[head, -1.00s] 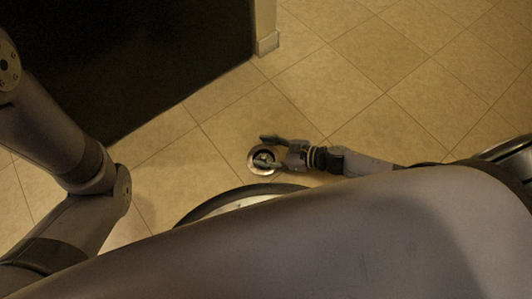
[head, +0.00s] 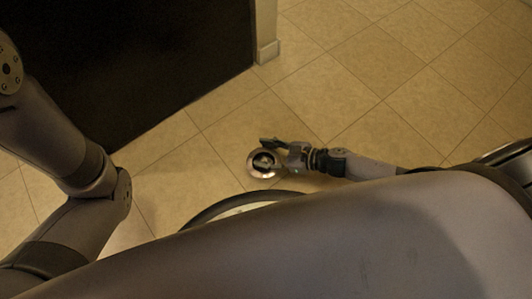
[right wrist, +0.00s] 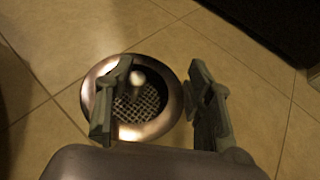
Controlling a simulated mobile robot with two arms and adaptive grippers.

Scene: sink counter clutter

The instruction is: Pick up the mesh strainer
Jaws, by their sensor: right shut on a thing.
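The mesh strainer (head: 252,172) is a round metal piece with a wide shiny rim, seen against the tiled floor in the head view. In the right wrist view the strainer (right wrist: 160,126) shows its dark mesh bowl and a pale knob at the middle. My right gripper (head: 266,151) is shut on the strainer's rim. In the right wrist view, one finger of the gripper (right wrist: 160,84) is over the bowl and the other is outside the rim. I cannot tell whether the strainer is clear of the floor. My left gripper is out of view.
The beige tiled floor (head: 345,90) is open around the strainer and to the right. A dark cabinet panel (head: 120,60) stands at the upper left, with a pale wall end (head: 266,50) beside it.

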